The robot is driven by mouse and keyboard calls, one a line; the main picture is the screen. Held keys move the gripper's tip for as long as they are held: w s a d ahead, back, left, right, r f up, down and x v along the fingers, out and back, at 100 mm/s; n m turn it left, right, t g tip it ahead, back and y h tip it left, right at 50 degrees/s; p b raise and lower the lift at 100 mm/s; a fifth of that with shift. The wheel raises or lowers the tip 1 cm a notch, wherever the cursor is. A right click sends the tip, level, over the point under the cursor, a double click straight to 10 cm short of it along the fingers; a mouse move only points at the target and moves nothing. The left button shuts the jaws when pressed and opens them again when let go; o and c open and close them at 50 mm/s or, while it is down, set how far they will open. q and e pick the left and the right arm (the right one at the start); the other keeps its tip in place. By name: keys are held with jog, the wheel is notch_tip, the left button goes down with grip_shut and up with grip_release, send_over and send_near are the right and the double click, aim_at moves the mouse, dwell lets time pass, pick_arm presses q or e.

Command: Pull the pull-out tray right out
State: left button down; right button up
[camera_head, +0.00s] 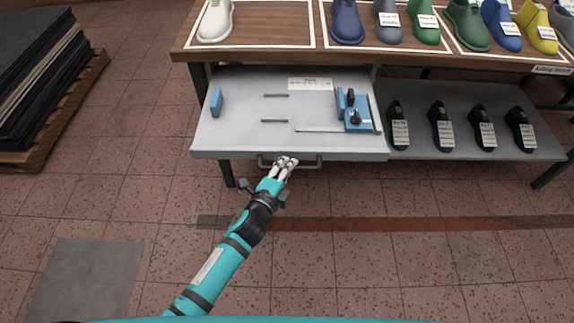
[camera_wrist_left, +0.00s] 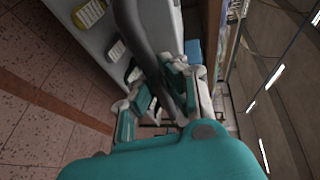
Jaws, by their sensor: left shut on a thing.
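The pull-out tray (camera_head: 240,138) is a light grey tray under the wooden table top, and it stands out in front of the table edge. A grey bar handle (camera_head: 308,162) runs along its front face. My left gripper (camera_head: 285,163) is at the handle, shut on it near its middle. In the left wrist view the fingers (camera_wrist_left: 165,95) close around the dark, curved bar (camera_wrist_left: 135,30), partly hidden by my own wrist. My right gripper is not in view.
On the tray lie a blue block (camera_head: 216,101), two thin rods, a label and a blue fixture (camera_head: 354,110). Several shoe lasts stand on the table top (camera_head: 275,22) and on the lower shelf (camera_head: 462,105). A pallet (camera_head: 70,105) with dark sheets is at left.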

pick_arm(q)
jog(key=shift+a+f, duration=0.1)
jog(key=shift+f, duration=0.05)
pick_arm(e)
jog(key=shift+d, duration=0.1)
pick_arm(q)
jog(key=c, duration=1.6)
grip_release()
jog(key=shift+w, duration=0.1)
jog(key=v, duration=1.2)
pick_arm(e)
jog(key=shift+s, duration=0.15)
